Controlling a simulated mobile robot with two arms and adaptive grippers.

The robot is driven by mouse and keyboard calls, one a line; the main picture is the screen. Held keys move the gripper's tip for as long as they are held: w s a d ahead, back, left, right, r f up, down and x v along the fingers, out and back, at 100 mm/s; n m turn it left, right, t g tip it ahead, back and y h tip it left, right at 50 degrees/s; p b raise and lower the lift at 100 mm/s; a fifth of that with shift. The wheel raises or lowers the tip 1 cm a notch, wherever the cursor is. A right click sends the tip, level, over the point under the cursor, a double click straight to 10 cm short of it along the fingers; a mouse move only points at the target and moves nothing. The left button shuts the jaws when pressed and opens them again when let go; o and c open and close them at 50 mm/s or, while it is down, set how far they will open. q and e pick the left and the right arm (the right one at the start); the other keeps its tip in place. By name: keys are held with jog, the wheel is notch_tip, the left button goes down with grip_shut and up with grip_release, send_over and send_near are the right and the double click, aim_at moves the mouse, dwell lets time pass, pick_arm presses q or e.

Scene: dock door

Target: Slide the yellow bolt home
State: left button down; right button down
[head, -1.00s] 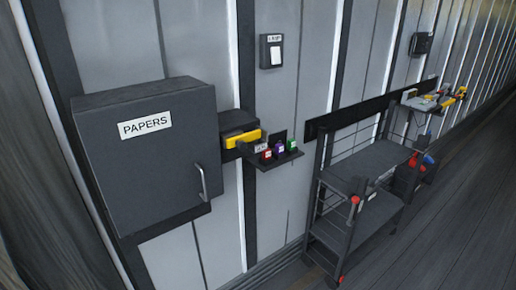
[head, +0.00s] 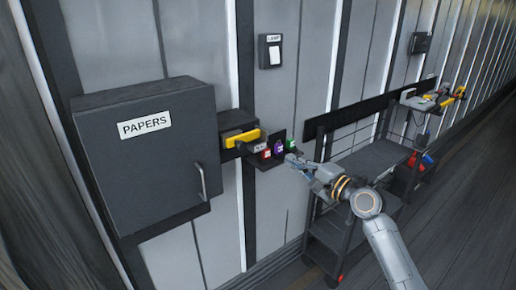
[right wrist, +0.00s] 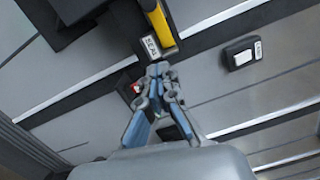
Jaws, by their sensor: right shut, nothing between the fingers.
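The yellow bolt (head: 241,138) lies on a dark block on the wall, just right of the PAPERS cabinet. It also shows in the right wrist view (right wrist: 158,22), beyond the fingertips, with a white SEAL label (right wrist: 152,46) near its end. My right gripper (head: 290,160) is shut and empty, right of the bolt and by the right end of the small shelf. In the right wrist view, its closed fingertips (right wrist: 158,68) point toward the bolt but are apart from it. My left gripper is not in view.
The PAPERS cabinet (head: 150,155) with a handle sticks out at left. A LAMP switch (head: 270,50) is on the wall above. A dark cart (head: 368,163) stands at right.

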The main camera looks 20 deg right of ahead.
jog(key=shift+r, duration=0.15)
jog(key=p, duration=0.3)
send_near(244, 140)
jog(key=w+d, duration=0.3)
jog(key=w, duration=0.1)
jog(key=a+p, duration=0.2)
jog(key=a, duration=0.1)
jog(key=shift+w+a+r, duration=0.1)
jog(key=shift+w+a, duration=0.05)
jog(key=shift+a, duration=0.1)
jog(key=shift+a+p, duration=0.4)
jog(key=shift+a, duration=0.15)
